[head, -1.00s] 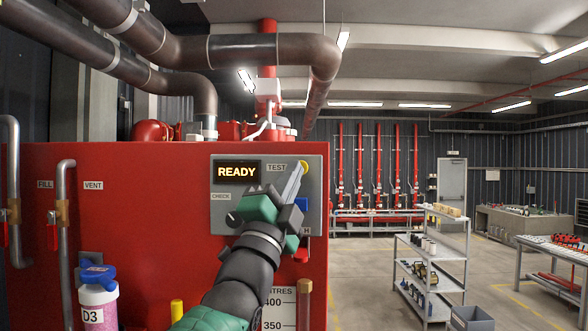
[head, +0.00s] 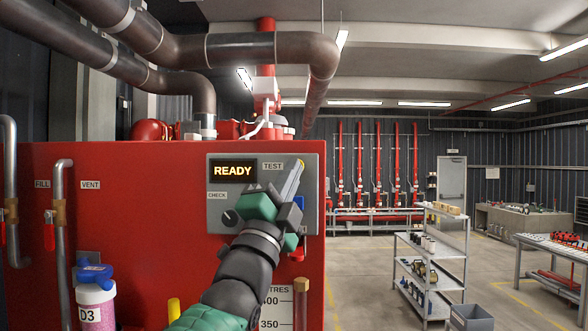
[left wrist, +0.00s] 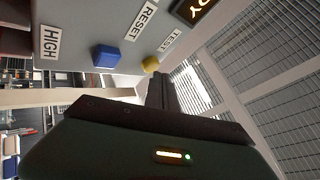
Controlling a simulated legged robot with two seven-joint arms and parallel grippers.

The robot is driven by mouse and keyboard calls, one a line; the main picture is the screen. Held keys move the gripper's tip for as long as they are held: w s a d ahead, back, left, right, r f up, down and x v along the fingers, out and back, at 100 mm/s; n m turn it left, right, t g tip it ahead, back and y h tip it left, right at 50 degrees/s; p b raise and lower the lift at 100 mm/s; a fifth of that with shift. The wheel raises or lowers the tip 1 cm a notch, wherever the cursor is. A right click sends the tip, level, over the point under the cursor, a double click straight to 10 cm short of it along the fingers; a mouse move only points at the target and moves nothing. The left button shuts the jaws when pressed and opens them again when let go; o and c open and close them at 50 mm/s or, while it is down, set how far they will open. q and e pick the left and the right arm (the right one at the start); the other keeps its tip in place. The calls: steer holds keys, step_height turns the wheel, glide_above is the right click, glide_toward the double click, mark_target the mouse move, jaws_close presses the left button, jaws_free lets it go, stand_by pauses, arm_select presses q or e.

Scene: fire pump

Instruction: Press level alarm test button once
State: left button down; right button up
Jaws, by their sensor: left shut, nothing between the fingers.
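A grey control panel (head: 217,217) on the red cabinet has a lit display (head: 233,171) reading READY. The yellow button by the TEST label (head: 272,166) is mostly hidden behind my fingertips in the head view; in the left wrist view this yellow button (left wrist: 150,64) shows just beyond the fingers. My left gripper (head: 296,170) is shut and empty, its tips at or very near the yellow button. I cannot tell whether they touch it. The gripper's fingers (left wrist: 160,88) also show in the left wrist view. My right gripper is not in view.
A blue button (left wrist: 106,56) sits beside the yellow one, between the RESET label (left wrist: 139,21) and HIGH label (left wrist: 49,42). A jar marked D3 (head: 96,300) stands at lower left. Floor space and a shelf cart (head: 432,280) lie right.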

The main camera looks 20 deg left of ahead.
arm_select(q)
steer(key=shift+w+r, duration=0.1)
steer(key=shift+r, duration=0.05)
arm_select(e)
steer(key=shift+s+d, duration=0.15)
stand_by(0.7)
arm_select(q)
steer(key=shift+w+d, duration=0.1)
steer(key=shift+d, duration=0.2)
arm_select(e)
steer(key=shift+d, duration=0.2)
